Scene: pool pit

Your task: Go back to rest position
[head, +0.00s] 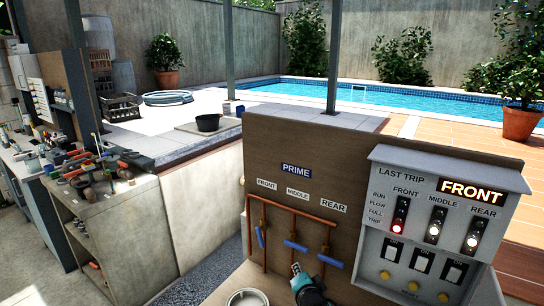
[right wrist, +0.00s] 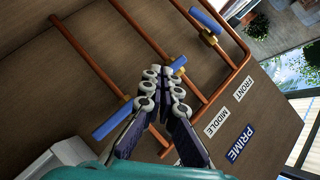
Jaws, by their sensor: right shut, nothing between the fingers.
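My right gripper (head: 297,270) is low in front of the brown valve panel (head: 350,165) in the head view. In the right wrist view my right gripper (right wrist: 165,82) has its fingers together with nothing between them. Its tips overlap the middle blue handle (right wrist: 179,63) in the picture; I cannot tell whether they touch. The middle handle (head: 296,246) and rear handle (head: 330,261) lie across their copper pipes. The front handle (head: 261,237) lies roughly along its pipe. My left gripper is not in view.
A grey control box (head: 425,215) on the panel's right shows FRONT, with a red front lamp and white middle and rear lamps. A round pale container (head: 247,298) sits at the bottom edge. A cluttered workbench (head: 110,205) stands left. Gravel floor (head: 205,275) lies between.

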